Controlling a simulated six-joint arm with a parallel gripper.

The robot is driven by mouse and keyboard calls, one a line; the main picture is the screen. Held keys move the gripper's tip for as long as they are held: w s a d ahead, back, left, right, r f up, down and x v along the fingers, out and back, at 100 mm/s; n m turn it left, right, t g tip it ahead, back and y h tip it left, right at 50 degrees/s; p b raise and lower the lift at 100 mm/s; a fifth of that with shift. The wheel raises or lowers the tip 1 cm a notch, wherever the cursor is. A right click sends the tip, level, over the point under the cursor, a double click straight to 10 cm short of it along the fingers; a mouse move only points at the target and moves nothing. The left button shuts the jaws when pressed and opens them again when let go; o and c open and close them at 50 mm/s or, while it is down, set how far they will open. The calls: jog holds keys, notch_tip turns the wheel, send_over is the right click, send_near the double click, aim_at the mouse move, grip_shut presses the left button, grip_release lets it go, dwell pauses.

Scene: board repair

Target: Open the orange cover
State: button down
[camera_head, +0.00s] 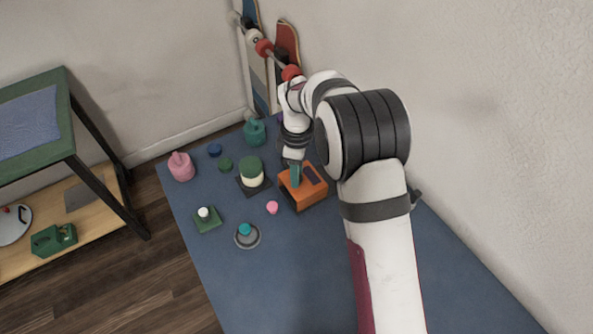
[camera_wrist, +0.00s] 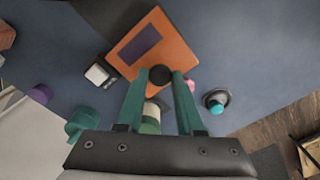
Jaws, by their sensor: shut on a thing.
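The orange cover (camera_head: 316,190) is a box-like piece with a dark panel on top, on the blue table. In the wrist view the orange cover (camera_wrist: 176,45) has a round black knob (camera_wrist: 160,75) near its close edge. My gripper (camera_wrist: 161,76) has teal fingers on both sides of this knob and is shut on it. In the head view my gripper (camera_head: 295,182) comes down onto the cover's left part, and the knob is hidden. I cannot tell whether the cover is lifted.
A cream and green jar (camera_head: 251,171), a small pink piece (camera_head: 272,207) and a grey disc with a teal knob (camera_head: 247,237) lie left of the cover. A teal pot (camera_head: 254,132) stands behind. The blue table's (camera_head: 270,285) front is clear.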

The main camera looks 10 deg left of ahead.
jog(key=w+d, duration=0.5)
jog(key=shift+w+d+r, duration=0.1)
jog(key=shift+w, duration=0.1)
jog(key=c, duration=0.5)
grip_release()
jog(key=shift+s, duration=0.1)
notch_tip(320, 180, up, 16)
jog(key=shift+f, duration=0.1)
jog(key=s+d+r+m, duration=0.5)
jog(key=s+d+m, duration=0.15)
jog(key=s, duration=0.25)
jog(key=s+d+f+m, duration=0.2)
jog(key=s+m, duration=0.3)
jog(key=s, duration=0.3)
jog(key=s+d+f+m+y, duration=0.1)
jog(key=s+f+m, duration=0.1)
jog(key=s+m, duration=0.4)
jog(key=s+d+f+m, duration=0.2)
jog(key=s+m, duration=0.4)
jog(key=s, duration=0.5)
jog(key=shift+s+d+f+y, duration=0.25)
jog(key=shift+d+f+y, duration=0.1)
jog(key=shift+y, duration=0.05)
